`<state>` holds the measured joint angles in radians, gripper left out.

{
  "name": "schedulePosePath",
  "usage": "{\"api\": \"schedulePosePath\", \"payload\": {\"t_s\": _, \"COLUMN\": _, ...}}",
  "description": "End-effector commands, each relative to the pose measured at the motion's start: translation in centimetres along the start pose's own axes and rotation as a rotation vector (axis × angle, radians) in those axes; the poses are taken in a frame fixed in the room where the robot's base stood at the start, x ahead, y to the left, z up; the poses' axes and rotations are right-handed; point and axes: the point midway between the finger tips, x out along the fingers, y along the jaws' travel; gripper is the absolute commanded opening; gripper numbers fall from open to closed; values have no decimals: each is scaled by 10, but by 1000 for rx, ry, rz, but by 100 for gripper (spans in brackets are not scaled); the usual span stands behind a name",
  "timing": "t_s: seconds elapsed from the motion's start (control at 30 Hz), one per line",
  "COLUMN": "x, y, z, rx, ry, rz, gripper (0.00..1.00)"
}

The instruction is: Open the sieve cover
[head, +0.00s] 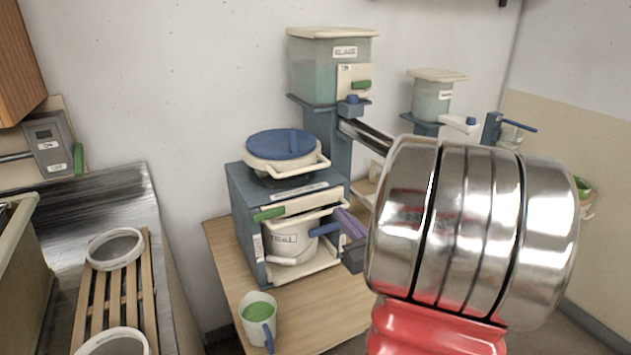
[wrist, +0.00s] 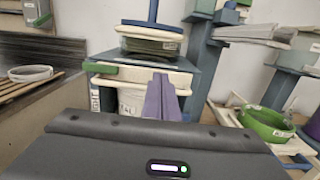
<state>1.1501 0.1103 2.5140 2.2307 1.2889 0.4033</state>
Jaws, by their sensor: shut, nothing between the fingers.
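The sieve cover (head: 281,144) is a round blue disc with a raised blue bar. It lies flat on a cream ring-shaped sieve (head: 268,167) with a handle loop, on top of the blue cabinet (head: 249,200). In the wrist view the cover (wrist: 150,26) is seen edge-on, its bar upright. My gripper (head: 347,226) has purple fingers and is shut and empty. It is in front of the cabinet's right side, lower than the cover and apart from it. In the wrist view the fingers (wrist: 161,98) show in front of the cabinet opening.
A white labelled bucket (head: 290,243) with a blue handle stands inside the cabinet, beside my gripper. A cup of green glaze (head: 258,315) stands on the wooden table (head: 313,312). A glaze tank (head: 327,75) stands behind on a blue column. A green bowl (wrist: 266,124) is at right.

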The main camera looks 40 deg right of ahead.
Motion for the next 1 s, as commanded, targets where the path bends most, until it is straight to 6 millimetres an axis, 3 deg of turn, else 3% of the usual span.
{"api": "schedulePosePath", "payload": {"t_s": 0.47, "x": 7, "y": 1, "z": 0, "rx": 0, "ry": 1, "rz": 2, "gripper": 0}}
{"api": "schedulePosePath", "payload": {"t_s": 1.0, "x": 77, "y": 2, "z": 0, "rx": -1, "ry": 1, "rz": 5, "gripper": 0}}
